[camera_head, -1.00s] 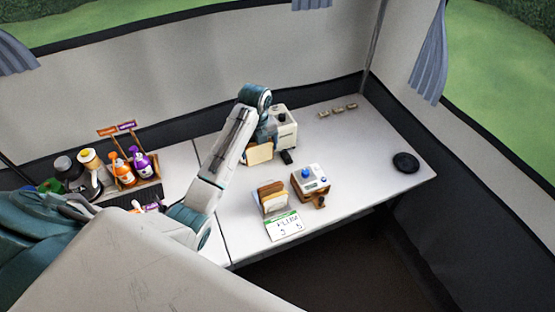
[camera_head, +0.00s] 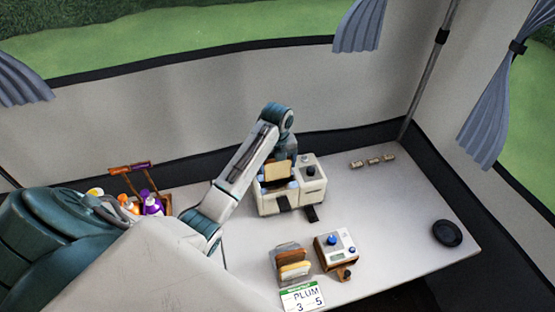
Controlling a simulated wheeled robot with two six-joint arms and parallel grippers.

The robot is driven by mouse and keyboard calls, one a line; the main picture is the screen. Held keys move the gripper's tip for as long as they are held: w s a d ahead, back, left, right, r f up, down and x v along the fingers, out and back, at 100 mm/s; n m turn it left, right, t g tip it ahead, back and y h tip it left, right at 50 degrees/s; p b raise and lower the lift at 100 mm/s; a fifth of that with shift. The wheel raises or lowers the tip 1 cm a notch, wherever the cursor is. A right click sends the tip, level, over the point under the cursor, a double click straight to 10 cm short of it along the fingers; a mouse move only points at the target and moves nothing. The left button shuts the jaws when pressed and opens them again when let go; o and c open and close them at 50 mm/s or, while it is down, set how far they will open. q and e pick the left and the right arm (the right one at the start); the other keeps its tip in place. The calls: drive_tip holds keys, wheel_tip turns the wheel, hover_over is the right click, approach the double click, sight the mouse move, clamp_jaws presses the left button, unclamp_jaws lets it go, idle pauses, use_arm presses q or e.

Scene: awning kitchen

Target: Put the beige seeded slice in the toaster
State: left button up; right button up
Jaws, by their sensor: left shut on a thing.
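The cream toaster (camera_head: 312,186) stands on the table in the middle of the view, with dark levers at its front. The beige slice (camera_head: 276,172) is upright at the top of the toaster's left part. My left gripper (camera_head: 284,162) is shut on the slice from above and behind. I cannot tell how far the slice's lower edge is inside a slot. Seeds on it are too small to make out. My right gripper is not in view.
A rack with brown and yellowish slices (camera_head: 292,268) stands nearer, behind a PLUM card (camera_head: 302,297). Beside it is a wooden-sided box with a blue knob (camera_head: 333,240). A black disc (camera_head: 447,233) lies at the right. Bottles (camera_head: 152,205) stand at the left.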

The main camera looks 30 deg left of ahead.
sight(277, 175)
use_arm(q)
wheel_tip(277, 175, down, 3)
drive_tip(key=shift+w+a+b, duration=0.1)
drive_tip(key=shift+w+b, duration=0.05)
drive_tip(key=shift+b, duration=0.15)
drive_tip(key=shift+f, duration=0.35)
drive_tip(key=shift+f+b, duration=0.4)
drive_tip(key=shift+f, duration=0.95)
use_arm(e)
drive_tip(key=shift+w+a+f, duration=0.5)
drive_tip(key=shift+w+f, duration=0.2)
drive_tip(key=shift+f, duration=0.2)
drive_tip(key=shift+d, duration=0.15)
use_arm(q)
drive_tip(key=o, duration=0.6)
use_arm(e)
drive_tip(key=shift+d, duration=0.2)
use_arm(q)
drive_tip(key=shift+o, duration=0.2)
